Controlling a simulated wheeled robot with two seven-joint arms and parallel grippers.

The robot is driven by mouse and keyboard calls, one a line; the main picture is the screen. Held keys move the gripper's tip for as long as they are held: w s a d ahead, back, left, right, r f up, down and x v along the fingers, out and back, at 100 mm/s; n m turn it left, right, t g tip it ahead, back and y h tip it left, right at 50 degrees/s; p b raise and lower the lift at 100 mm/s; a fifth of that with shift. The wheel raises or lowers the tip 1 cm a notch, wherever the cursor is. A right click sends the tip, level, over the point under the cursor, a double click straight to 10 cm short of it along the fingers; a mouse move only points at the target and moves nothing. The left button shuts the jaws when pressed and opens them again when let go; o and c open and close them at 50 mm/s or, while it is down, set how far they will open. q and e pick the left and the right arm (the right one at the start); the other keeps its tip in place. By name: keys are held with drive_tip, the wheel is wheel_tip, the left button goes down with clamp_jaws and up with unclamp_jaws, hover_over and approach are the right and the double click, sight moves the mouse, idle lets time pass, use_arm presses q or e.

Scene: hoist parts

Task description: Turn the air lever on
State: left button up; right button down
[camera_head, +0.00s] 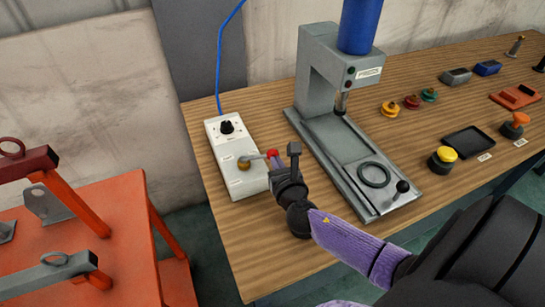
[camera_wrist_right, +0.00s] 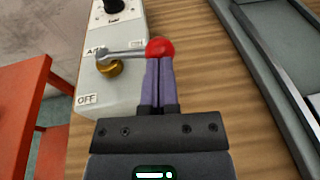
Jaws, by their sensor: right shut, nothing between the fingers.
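The air lever (camera_wrist_right: 125,53) is a thin grey rod with a red ball knob (camera_wrist_right: 160,48) and a brass pivot (camera_wrist_right: 111,67). It sits on the white control box (camera_head: 231,150) and points to the right, its knob past the box's edge. An OFF label (camera_wrist_right: 86,100) shows below the pivot in the wrist view; an AIR label is partly covered by the lever. My right gripper (camera_wrist_right: 158,68) is shut and empty, its purple fingertips right at the knob, seemingly touching it. The lever also shows in the head view (camera_head: 254,156). My left gripper is out of view.
A black dial (camera_head: 227,127) and a blue hose (camera_head: 219,72) are on the box. A grey press (camera_head: 322,75) stands right of my gripper on the wooden table (camera_head: 275,258). An orange stand (camera_head: 120,215) with metal parts is at left. Buttons and small parts lie farther right.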

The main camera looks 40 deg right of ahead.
drive_tip(key=w+d+n+y+b, duration=0.1)
drive_tip(key=w+d+n+y, duration=0.1)
drive_tip(key=y, duration=0.1)
drive_tip(key=shift+d+n+t+b, duration=0.2)
drive_tip(key=shift+n+t+b, duration=0.1)
drive_tip(key=shift+t+b, duration=0.1)
idle(0.6)
